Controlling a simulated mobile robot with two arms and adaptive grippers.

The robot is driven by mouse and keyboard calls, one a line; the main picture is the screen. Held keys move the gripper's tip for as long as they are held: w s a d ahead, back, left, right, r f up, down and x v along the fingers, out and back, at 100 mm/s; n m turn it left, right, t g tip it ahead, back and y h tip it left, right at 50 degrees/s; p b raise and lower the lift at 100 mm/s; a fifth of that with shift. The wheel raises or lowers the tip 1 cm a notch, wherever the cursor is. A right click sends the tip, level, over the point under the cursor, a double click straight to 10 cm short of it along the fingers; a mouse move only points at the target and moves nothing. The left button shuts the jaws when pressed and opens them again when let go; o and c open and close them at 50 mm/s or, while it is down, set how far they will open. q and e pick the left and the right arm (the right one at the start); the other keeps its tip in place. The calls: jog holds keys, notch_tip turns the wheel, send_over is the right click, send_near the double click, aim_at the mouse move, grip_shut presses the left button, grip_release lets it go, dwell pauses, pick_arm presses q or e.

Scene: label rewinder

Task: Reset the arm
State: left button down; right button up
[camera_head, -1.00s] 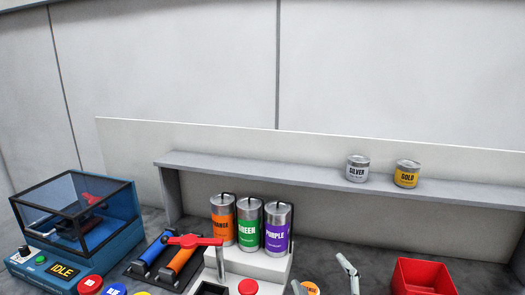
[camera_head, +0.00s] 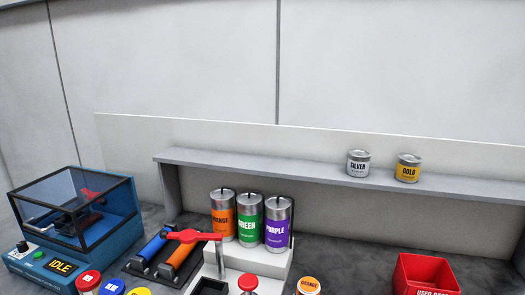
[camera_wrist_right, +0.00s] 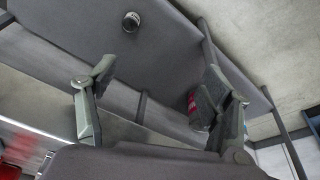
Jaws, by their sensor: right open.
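My right gripper (camera_wrist_right: 157,82) shows in the right wrist view. Its two fingers stand wide apart with nothing between them, so it is open and empty. Behind it is a grey surface with a small round can (camera_wrist_right: 131,21) beyond the left finger. A red and dark object (camera_wrist_right: 194,104) is partly hidden by the right finger. Neither gripper shows in the head view now. My left gripper is in no current view.
Blue machine (camera_head: 75,225) reading IDLE stands left. Orange (camera_head: 222,222), green (camera_head: 249,226) and purple (camera_head: 277,232) canisters stand mid-bench. Silver (camera_head: 358,168) and gold (camera_head: 408,172) cans sit on the shelf (camera_head: 290,170). A red bin (camera_head: 426,270) stands right.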

notch_tip(320, 180, down, 16)
jog(key=s+f+b, duration=0.1)
jog(key=s+b, duration=0.1)
jog(key=b, duration=0.1)
jog(key=s+d+f+g+b, duration=0.1)
jog(key=s+f+b, duration=0.1)
jog(key=s+f, duration=0.7)
jog(key=s+d+f+g+b, duration=0.1)
jog(key=s+d+f+b, duration=0.1)
jog(key=s+f, duration=0.7)
notch_tip(320, 180, down, 5)
jog(key=shift+d+r, duration=0.1)
jog(key=shift+d, duration=0.05)
